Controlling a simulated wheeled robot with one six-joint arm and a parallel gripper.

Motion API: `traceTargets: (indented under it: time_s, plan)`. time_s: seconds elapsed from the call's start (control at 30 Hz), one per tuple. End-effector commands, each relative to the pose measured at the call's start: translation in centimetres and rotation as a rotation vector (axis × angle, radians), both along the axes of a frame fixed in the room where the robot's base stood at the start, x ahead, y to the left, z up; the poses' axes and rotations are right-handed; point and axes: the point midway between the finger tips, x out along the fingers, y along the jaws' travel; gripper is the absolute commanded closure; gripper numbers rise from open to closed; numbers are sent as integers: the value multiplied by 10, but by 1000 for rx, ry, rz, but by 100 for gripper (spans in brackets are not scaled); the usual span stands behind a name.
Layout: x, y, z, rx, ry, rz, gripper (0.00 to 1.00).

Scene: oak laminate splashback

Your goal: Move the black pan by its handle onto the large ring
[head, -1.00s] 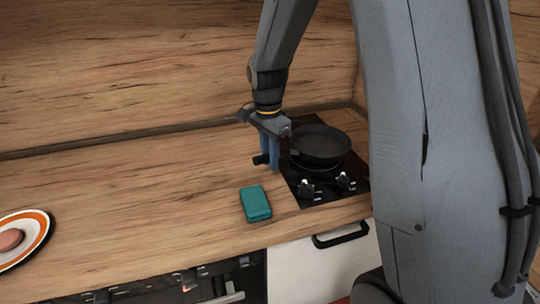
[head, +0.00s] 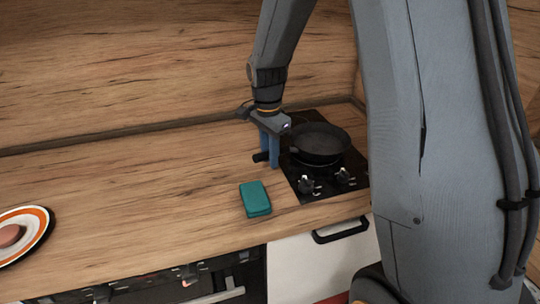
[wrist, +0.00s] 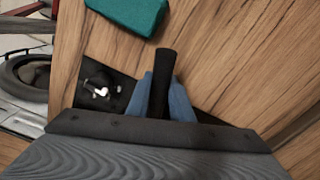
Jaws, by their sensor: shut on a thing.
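The black pan (head: 320,142) sits over the black hob (head: 309,185) at the right of the counter. It looks level, and its body covers the ring beneath it, so I cannot tell whether it touches. My gripper (head: 269,160) is at the left edge of the hob with its blue fingers pointing down. It is shut on the pan's black handle (head: 260,157), whose end sticks out to the left. In the wrist view the handle (wrist: 164,75) stands between the blue fingers (wrist: 167,98). The pan's body is hidden there.
A teal box (head: 255,199) lies on the counter just left of the hob's front. Two knobs (head: 306,185) are on the hob's front part. A plate with an orange rim (head: 45,219) holds a pinkish item at the far left. The counter between is clear.

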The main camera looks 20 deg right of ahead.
Motion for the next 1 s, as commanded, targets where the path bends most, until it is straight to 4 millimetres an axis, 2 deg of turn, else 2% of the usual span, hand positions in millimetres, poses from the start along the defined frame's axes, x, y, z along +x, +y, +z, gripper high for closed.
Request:
traceTargets:
  time_s: [1.0]
  plan:
    - [1, 0, -4, 0, -2, 1, 100]
